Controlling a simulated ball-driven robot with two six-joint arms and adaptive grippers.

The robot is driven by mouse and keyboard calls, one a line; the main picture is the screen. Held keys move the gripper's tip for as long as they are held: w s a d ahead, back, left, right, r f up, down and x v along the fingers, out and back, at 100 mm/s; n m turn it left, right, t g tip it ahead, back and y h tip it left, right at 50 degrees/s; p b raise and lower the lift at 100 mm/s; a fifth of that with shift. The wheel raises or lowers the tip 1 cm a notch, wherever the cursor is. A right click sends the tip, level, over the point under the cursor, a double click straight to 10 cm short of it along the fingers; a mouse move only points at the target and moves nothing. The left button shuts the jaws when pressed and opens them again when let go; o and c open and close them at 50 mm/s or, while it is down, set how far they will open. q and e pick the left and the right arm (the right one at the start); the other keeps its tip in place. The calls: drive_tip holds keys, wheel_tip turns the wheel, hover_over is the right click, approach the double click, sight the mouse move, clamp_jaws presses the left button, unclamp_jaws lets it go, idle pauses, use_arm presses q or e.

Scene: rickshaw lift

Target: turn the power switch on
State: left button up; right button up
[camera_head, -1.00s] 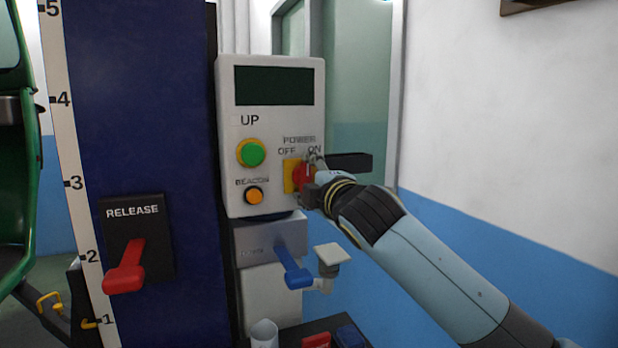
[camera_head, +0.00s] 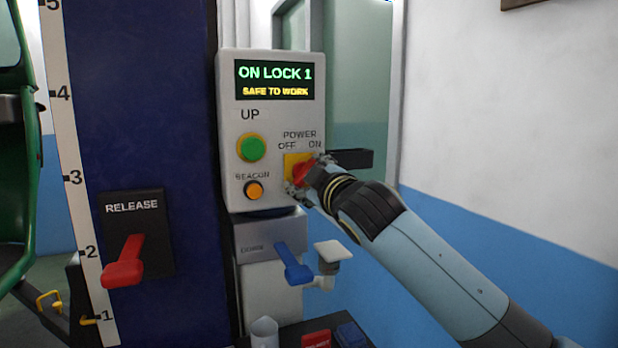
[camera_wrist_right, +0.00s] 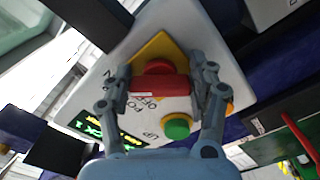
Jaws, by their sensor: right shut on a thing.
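The power switch is a red knob (camera_head: 302,174) on a yellow plate (camera_head: 291,163) at the lower right of the grey control box (camera_head: 230,130). My right gripper (camera_head: 307,178) is at the knob and covers part of it in the head view. In the right wrist view, the gripper (camera_wrist_right: 160,88) has a finger on each side of the red knob (camera_wrist_right: 158,82) and is shut on it. The box's display (camera_head: 273,80) is lit and reads "ON LOCK 1" and "SAFE TO WORK". My left gripper is not in view.
A green UP button (camera_head: 251,148) and an orange BEACON button (camera_head: 254,190) sit left of the switch. A blue lever (camera_head: 292,264) is below the box. A red RELEASE lever (camera_head: 125,262) is on the dark blue column (camera_head: 150,100).

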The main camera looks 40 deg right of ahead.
drive_tip(key=shift+f, duration=0.15)
drive_tip(key=o, duration=1.2)
drive_tip(key=v, duration=1.2)
